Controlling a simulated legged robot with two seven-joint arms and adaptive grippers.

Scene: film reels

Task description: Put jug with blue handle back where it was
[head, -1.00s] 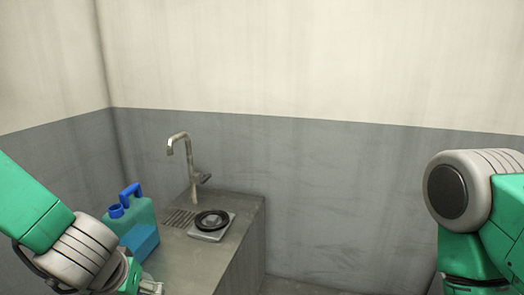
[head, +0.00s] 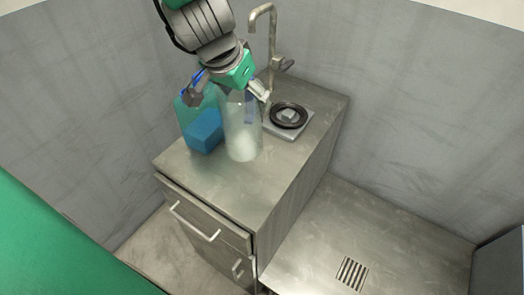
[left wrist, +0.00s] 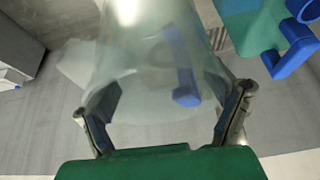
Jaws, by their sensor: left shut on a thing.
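A clear, frosted jug (head: 243,135) is upright at the counter's middle, its base at or just above the top; I cannot tell which. My left gripper (head: 228,97) comes down from above and is shut on its upper part. In the left wrist view the fingers (left wrist: 175,95) stand on both sides of the clear jug (left wrist: 140,50). A blue handle (left wrist: 181,70) shows at or through its wall. My right gripper is not in view.
A teal jug (head: 184,112) with blue handle and blue label stands close left of the clear jug, also in the left wrist view (left wrist: 245,25). A black reel (head: 288,117) lies on a square plate at right. A tap (head: 272,45) stands behind. The counter front (head: 225,185) is clear.

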